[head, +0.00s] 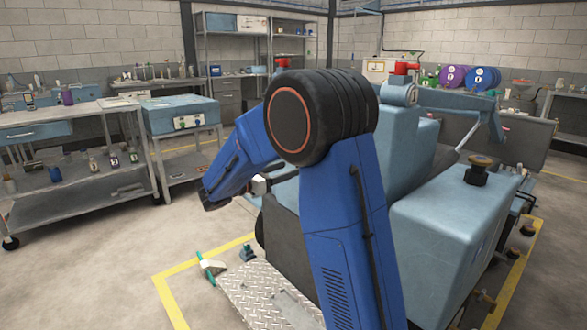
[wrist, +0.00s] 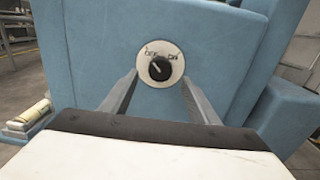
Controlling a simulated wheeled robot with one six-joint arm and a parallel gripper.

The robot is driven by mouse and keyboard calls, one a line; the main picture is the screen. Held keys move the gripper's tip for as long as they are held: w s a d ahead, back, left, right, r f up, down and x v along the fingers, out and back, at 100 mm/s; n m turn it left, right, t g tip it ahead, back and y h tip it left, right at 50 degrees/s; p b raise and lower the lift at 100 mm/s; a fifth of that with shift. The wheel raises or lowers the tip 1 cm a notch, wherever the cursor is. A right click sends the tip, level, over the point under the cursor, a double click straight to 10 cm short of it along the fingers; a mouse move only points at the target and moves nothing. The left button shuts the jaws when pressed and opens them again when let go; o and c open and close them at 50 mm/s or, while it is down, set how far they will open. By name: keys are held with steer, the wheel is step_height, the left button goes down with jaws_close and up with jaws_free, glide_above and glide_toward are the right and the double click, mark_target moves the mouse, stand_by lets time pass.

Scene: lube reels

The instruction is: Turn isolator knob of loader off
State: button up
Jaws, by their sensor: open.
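The isolator knob (wrist: 159,69) is black on a round white plate marked OFF at the left and ON at the right. It sits on the light-blue panel of the loader (wrist: 215,45). A pale mark shows on the knob's upper left, but its exact setting is too small to tell. My gripper (wrist: 158,80) is open, its two grey fingers on either side below the knob; contact cannot be told. In the head view the loader (head: 440,235) stands at the right. There the knob is hidden, and my arm blocks most of the gripper.
A yellow line (head: 170,300) and a metal tread plate (head: 268,295) lie on the floor by the loader. A shelf bench (head: 80,200) with bottles and a blue box (head: 180,118) stand at the left.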

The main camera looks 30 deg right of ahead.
steer(key=s+a, duration=0.2)
steer(key=a, duration=0.9)
steer(key=shift+a, duration=0.4)
steer(key=s+d+f+m+g+y, duration=0.2)
steer(key=s+d+m+y, duration=0.2)
steer(key=s, duration=0.7)
steer(key=s+d+f+m+g+y, duration=0.15)
steer(key=s+d+m+y, duration=0.3)
steer(key=s, duration=0.55)
steer(key=s+a+f+m+t+y, duration=0.2)
steer(key=s+a+f+m+y, duration=0.1)
steer(key=s, duration=0.5)
steer(key=s+a+f+m+t+y, duration=0.3)
steer(key=s+a+m+y, duration=0.3)
steer(key=s+a+m, duration=0.1)
steer(key=shift+s+a+m, duration=0.35)
steer(key=shift+s+m, duration=0.5)
steer(key=shift+s, duration=0.1)
steer(key=shift+f, duration=0.1)
